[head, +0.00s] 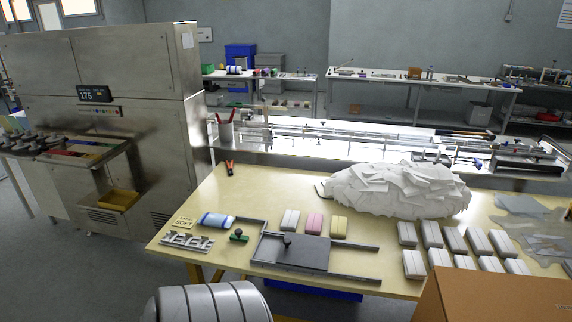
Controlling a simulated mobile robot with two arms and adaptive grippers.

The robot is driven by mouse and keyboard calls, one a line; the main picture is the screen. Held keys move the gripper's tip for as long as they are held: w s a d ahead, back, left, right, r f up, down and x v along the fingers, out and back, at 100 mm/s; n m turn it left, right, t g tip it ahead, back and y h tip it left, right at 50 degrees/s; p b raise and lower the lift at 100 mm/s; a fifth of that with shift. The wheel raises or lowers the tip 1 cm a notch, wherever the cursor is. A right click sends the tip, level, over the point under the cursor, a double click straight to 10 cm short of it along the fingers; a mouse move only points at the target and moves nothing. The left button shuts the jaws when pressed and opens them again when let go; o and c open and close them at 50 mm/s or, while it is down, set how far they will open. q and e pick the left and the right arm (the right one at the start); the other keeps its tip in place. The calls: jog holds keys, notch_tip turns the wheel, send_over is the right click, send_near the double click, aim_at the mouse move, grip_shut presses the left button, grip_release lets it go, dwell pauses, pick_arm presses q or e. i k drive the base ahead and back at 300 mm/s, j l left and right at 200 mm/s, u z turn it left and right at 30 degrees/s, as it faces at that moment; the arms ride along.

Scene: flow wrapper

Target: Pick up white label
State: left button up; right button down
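Neither of my grippers is in view. No single white label stands out clearly. A large heap of white, flat, paper-like pieces (398,190) lies at the back middle of the pale yellow table (215,198). A small cream card with dark lettering (184,223) lies near the table's left edge. I cannot tell whether either of these is the white label. A white and blue wrapped item (217,220) lies beside the card.
White, pink and yellow blocks (315,224) stand behind a grey plate fixture (290,251). Several white-grey packs (431,235) stand in rows at right. A cardboard box (500,300) blocks the front right corner. A ribbed grey object (208,302) is in front. A steel machine (140,120) stands left.

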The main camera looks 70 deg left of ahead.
aim_at(173, 234)
jog(key=u, duration=3.05)
